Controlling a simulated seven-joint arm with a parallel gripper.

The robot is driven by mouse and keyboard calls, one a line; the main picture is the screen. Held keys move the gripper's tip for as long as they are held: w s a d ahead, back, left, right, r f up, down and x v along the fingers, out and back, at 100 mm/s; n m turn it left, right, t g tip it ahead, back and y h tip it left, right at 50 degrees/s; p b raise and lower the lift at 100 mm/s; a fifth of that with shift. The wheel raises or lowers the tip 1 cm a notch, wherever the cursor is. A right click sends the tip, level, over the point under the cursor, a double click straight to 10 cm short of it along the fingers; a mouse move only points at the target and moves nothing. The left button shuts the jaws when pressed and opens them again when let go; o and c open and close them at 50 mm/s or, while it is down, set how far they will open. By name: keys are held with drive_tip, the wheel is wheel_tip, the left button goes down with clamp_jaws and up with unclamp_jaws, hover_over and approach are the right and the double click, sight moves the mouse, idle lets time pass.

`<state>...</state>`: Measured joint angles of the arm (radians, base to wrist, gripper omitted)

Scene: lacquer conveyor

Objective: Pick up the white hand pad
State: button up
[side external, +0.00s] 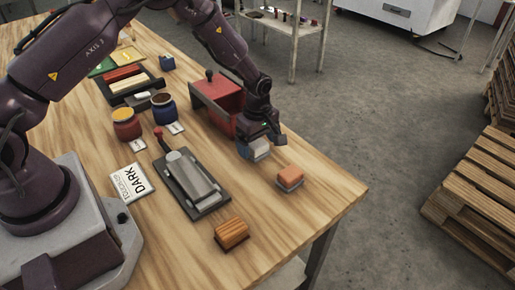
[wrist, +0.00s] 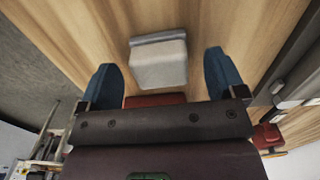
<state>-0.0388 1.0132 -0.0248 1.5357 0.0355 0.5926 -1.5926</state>
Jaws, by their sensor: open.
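The white hand pad (side external: 261,150) is a small pale block with a grey strip along one edge. It rests on the wooden table, close beside the red box. In the wrist view the white hand pad (wrist: 160,70) lies between and a little ahead of my two blue fingers. My gripper (side external: 258,143) is open at the pad in the side view, and one blue finger partly hides the pad's left side. In the wrist view my gripper (wrist: 158,62) has a clear gap on each side of the pad, with nothing held.
An orange pad (side external: 289,177) and a ribbed orange-brown block (side external: 231,233) lie nearer the table's front edge. The red box (side external: 215,93) stands behind my gripper.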

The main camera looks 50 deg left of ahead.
drive_tip(key=shift+a+f, duration=0.1)
drive_tip(key=shift+f, duration=0.75)
drive_tip(key=c, duration=1)
drive_tip(key=shift+r, duration=0.1)
drive_tip(key=shift+r, duration=0.5)
drive_tip(key=r, duration=0.2)
drive_tip(key=shift+s+r, duration=0.2)
drive_tip(key=shift+r, duration=0.2)
drive_tip(key=s+r, duration=0.9)
drive_tip(key=s, duration=0.4)
drive_tip(key=shift+s+d, duration=0.2)
drive_tip(key=shift+s, duration=0.1)
